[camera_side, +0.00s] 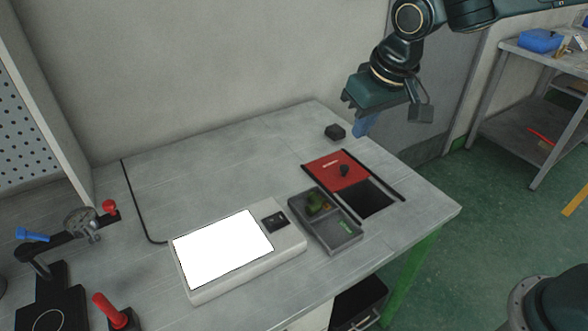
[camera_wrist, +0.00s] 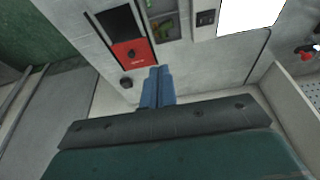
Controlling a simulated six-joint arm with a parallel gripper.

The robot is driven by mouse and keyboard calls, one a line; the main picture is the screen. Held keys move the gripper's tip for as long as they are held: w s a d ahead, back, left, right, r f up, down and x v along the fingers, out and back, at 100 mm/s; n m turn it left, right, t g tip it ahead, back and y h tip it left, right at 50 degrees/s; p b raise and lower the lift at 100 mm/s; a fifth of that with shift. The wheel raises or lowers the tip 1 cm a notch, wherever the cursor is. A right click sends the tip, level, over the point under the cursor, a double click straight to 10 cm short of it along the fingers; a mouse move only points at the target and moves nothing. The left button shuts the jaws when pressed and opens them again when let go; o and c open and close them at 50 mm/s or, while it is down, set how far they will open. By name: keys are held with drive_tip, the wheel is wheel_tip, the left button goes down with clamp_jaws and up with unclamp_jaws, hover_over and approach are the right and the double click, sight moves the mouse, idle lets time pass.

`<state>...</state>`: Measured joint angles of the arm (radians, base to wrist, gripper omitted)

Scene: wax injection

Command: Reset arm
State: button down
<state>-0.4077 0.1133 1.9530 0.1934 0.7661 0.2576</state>
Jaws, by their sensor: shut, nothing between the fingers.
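My gripper (camera_side: 362,125) hangs in the air above the back right part of the table in the side view, its blue fingers pointing down. In the wrist view its blue fingers (camera_wrist: 158,84) are together with nothing between them. My gripper is apart from everything on the table. The grey table (camera_side: 215,168) stretches below and to the left of it.
A red sliding lid (camera_side: 335,168) with a black knob sits beside a dark opening (camera_side: 372,198). A grey tray (camera_side: 340,237) holds green pieces. A white lit panel (camera_side: 222,250), a small black block (camera_side: 335,132) and a red-handled clamp device (camera_side: 82,222) also stand on the table.

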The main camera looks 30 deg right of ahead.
drive_tip(key=s+d+r, duration=0.1)
drive_tip(key=s+d, duration=0.3)
drive_tip(key=s, duration=0.3)
drive_tip(key=s+d+r+t, duration=0.1)
drive_tip(key=s+d, duration=0.3)
drive_tip(key=s, duration=0.3)
drive_tip(key=s+d+r, duration=0.1)
drive_tip(key=s+d, duration=0.4)
drive_tip(key=s, duration=0.3)
drive_tip(key=shift+r+t, duration=0.25)
drive_tip(key=shift+t, duration=0.15)
